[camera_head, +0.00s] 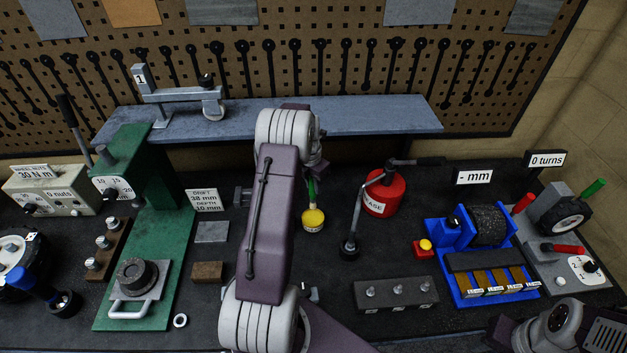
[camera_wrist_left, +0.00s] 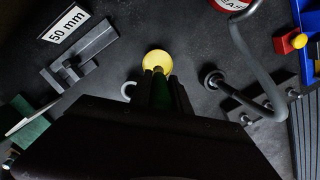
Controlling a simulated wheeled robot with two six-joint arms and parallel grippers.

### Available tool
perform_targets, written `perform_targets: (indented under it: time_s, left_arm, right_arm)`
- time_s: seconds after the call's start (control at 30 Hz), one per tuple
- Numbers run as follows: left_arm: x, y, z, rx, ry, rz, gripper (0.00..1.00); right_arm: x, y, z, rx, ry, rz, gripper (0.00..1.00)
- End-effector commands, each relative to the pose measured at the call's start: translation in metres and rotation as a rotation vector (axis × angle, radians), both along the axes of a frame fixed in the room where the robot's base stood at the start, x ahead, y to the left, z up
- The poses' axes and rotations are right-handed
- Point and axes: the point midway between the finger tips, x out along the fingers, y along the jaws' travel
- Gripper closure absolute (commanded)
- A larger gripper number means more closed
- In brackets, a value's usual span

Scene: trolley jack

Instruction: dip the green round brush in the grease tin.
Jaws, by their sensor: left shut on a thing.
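The green round brush (camera_head: 312,190) is in my left gripper (camera_head: 315,172), which is shut on it. The brush points down at the small yellow grease tin (camera_head: 313,221), which stands on the dark bench. In the left wrist view the green handle (camera_wrist_left: 161,96) shows between the dark fingers (camera_wrist_left: 161,88), and its lower end overlaps the yellow tin (camera_wrist_left: 157,58). I cannot tell whether the bristles are inside the tin or just above it. My left arm hides part of the bench.
A green press (camera_head: 150,230) is on the left. A grey block with pegs (camera_head: 396,293) and a blue roller unit (camera_head: 465,240) lie to the right.

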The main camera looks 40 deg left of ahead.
Motion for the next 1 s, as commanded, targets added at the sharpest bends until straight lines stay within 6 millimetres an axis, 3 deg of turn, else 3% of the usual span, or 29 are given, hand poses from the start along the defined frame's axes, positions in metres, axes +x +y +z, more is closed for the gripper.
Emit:
perform_targets:
  time_s: [0.27,0.7,1.0]
  left_arm:
    - [0.000,0.000,-0.009,-0.001,0.000,-0.002,1.00]
    - [0.000,-0.001,-0.060,-0.001,0.000,-0.002,1.00]
    - [0.000,-0.001,-0.060,-0.001,0.000,-0.002,1.00]
  right_arm:
    - [0.000,0.000,-0.009,0.000,0.001,0.000,0.64]
    - [0.000,0.000,-0.051,0.000,0.001,0.000,0.64]
    - [0.000,0.000,-0.050,0.000,0.000,0.000,0.64]
